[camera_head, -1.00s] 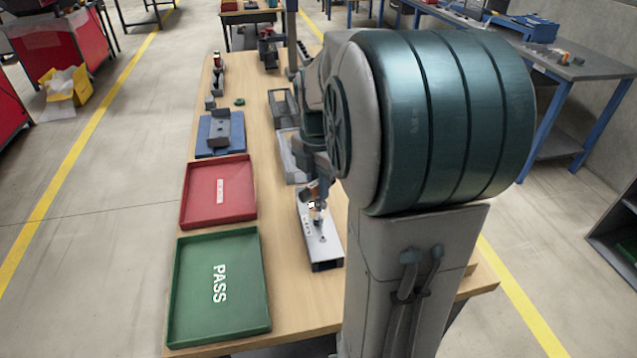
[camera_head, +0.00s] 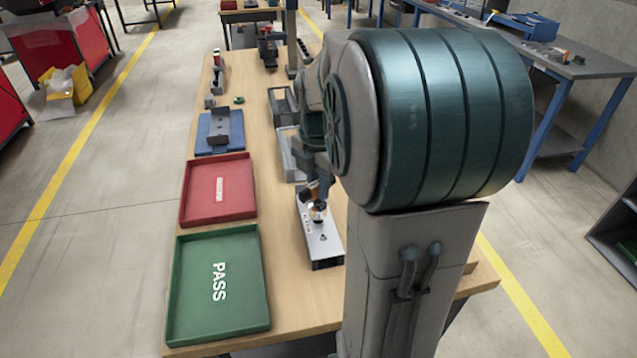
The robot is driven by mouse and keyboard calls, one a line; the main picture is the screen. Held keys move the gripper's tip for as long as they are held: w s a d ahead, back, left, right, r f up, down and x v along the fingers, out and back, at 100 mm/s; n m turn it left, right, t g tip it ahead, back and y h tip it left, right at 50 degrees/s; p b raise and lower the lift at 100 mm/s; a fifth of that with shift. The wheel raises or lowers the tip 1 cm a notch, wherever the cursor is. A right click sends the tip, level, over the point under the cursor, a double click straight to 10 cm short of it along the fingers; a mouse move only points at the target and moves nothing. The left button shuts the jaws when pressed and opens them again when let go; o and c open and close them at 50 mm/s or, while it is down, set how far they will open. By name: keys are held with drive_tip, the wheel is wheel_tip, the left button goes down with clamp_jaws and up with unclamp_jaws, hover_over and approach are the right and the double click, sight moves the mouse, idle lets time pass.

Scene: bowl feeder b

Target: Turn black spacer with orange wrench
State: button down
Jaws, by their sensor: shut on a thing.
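My gripper (camera_head: 316,203) is at the far half of a silver block (camera_head: 322,252) on the wooden table. It is small in the view and partly covered by my own arm. An orange-brown patch (camera_head: 309,193) shows at the fingers. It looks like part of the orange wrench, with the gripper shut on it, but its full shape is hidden. A bright round part shows just below the fingers, over the block. A small dark spot (camera_head: 323,237) shows on the block's top. I cannot make out the black spacer for sure, nor whether the wrench touches it.
A green PASS tray (camera_head: 245,312) and a red tray (camera_head: 238,207) lie left of the block. A blue mat (camera_head: 205,148) with a grey holder (camera_head: 219,128) lies beyond them. Grey bins (camera_head: 283,108) stand behind the gripper. My arm covers the table's right side.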

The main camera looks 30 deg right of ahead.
drive_tip(key=shift+f+b, duration=0.4)
drive_tip(key=shift+f, duration=0.2)
idle(0.6)
drive_tip(key=shift+m, duration=1.2)
drive_tip(key=shift+m, duration=1.1)
drive_tip(key=shift+m+p, duration=0.35)
drive_tip(key=shift+m, duration=0.85)
